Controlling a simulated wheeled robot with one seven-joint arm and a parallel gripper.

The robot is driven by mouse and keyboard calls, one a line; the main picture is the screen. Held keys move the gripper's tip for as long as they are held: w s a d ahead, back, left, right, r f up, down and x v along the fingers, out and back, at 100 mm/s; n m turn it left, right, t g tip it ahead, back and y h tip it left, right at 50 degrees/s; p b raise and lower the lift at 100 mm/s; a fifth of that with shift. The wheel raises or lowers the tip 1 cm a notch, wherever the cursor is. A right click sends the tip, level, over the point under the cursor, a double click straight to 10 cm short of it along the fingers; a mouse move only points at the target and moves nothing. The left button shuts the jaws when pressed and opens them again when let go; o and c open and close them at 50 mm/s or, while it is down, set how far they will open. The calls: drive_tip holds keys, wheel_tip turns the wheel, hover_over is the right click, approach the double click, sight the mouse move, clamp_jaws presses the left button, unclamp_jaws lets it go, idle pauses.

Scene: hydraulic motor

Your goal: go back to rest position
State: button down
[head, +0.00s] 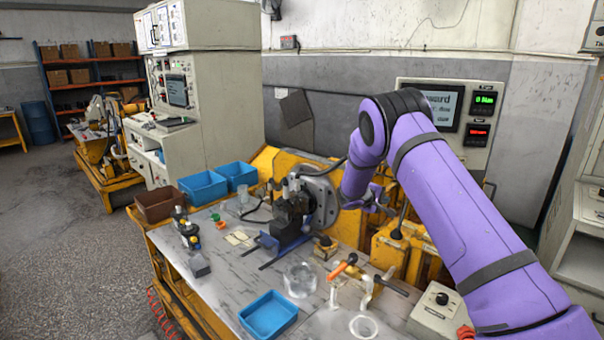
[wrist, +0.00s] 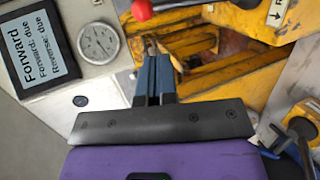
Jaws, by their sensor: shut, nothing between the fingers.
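My gripper (wrist: 152,60) shows in the wrist view with its two dark blue fingers side by side, shut and empty. Behind the fingertips is yellow machine structure (wrist: 200,60). In the head view my purple arm reaches in from the right, and my gripper (head: 376,203) hangs beside the hydraulic motor assembly (head: 305,205), to its right. The fingertips are small there and partly hidden by my wrist. The motor assembly is a dark block with a grey round flange, mounted at the back of the bench.
The display panel (head: 440,105) stands behind my arm; the wrist view shows its screen (wrist: 35,45) and a gauge (wrist: 98,42) at left. A red-knobbed lever (wrist: 142,10) is near the fingers. Blue bins (head: 268,316), a clear jar (head: 299,278) and an orange-handled tool (head: 342,266) occupy the bench.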

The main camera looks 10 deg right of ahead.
drive_tip(key=s+a+r+m+g+y, duration=0.25)
drive_tip(key=s+r+m+y, duration=0.25)
drive_tip(key=s+r, duration=1.95)
drive_tip(key=s+a+r+y, duration=0.1)
drive_tip(key=s+a+y, duration=0.1)
drive_tip(key=s, duration=0.8)
drive_tip(key=s+a+r+t+y, duration=0.1)
drive_tip(key=s+a, duration=0.4)
drive_tip(key=s, duration=0.6)
drive_tip(key=s+a+r+m+y, duration=0.1)
drive_tip(key=s+a+r+y, duration=0.1)
drive_tip(key=s, duration=0.8)
drive_tip(key=a+y, duration=0.1)
drive_tip(key=y, duration=0.1)
drive_tip(key=shift+s+a+r+t+y, duration=0.15)
drive_tip(key=shift+s+a+t+y, duration=0.15)
drive_tip(key=shift+s+t, duration=0.1)
drive_tip(key=shift+d, duration=0.1)
